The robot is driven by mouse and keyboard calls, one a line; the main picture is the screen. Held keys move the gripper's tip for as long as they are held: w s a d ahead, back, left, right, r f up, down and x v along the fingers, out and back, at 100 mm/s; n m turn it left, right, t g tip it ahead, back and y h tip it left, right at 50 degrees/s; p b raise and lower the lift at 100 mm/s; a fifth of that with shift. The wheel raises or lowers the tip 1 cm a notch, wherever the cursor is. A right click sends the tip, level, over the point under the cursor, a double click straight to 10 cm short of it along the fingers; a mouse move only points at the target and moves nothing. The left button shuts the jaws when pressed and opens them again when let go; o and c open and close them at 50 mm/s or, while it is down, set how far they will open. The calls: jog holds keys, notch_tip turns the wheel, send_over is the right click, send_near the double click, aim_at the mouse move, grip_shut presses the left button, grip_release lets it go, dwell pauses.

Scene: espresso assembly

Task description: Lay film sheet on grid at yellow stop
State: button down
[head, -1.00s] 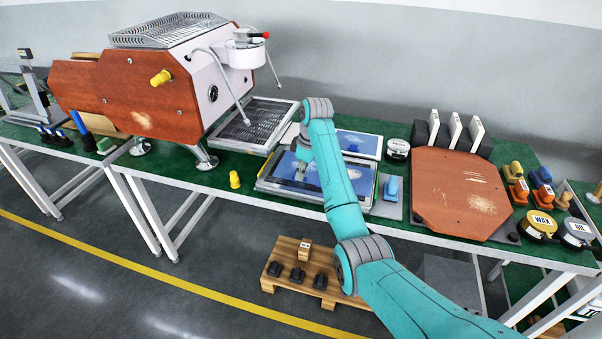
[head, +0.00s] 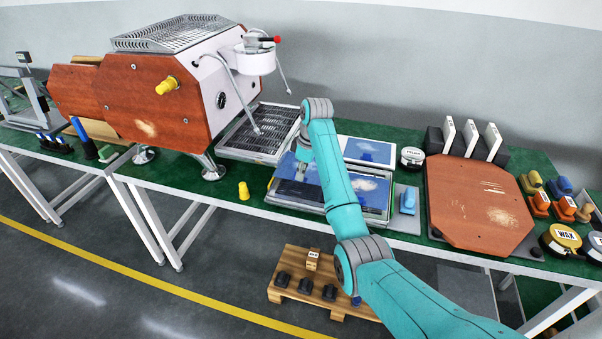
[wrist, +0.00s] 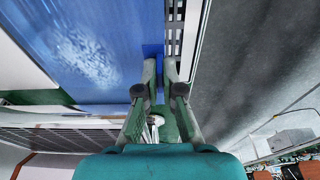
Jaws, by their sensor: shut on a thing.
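The film sheet (head: 372,190) is a blue, cloudy-patterned sheet over the grid tray (head: 294,202) at the table's front edge. It also fills the upper left of the wrist view (wrist: 85,45). My gripper (head: 302,172) is over the tray, partly behind my arm. In the wrist view its fingers (wrist: 160,75) are close together on the sheet's plain blue edge tab (wrist: 152,50). The dark grid (head: 295,190) shows at the tray's front left. A small yellow piece (head: 270,183) at the tray's left end may be the yellow stop. I cannot tell whether the sheet touches the grid.
A second blue-and-white sheet (head: 368,152) lies behind the tray. The espresso machine (head: 175,95) and its drip tray (head: 258,135) stand left. A yellow knob (head: 243,190) is left of the grid tray. A blue-handled tool (head: 407,200) and brown panel (head: 475,205) are right.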

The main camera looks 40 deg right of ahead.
aim_at(302, 192)
jog(key=shift+f, duration=0.1)
jog(key=shift+f, duration=1.8)
jog(key=shift+s+f, duration=0.1)
jog(key=shift+f, duration=0.5)
dwell(0.8)
jog(key=c, duration=0.9)
grip_release()
jog(key=shift+d+r, duration=0.1)
jog(key=shift+r, duration=0.05)
jog(key=shift+s+d+r, duration=0.15)
jog(key=shift+s+r, duration=0.05)
jog(key=shift+r, duration=0.9)
jog(key=shift+s+d+r, duration=0.1)
jog(key=shift+s+r, duration=0.05)
jog(key=shift+r, duration=0.95)
jog(key=shift+s+d+r, duration=0.15)
jog(key=shift+s+r, duration=0.05)
jog(key=shift+r, duration=0.9)
jog(key=shift+f, duration=0.1)
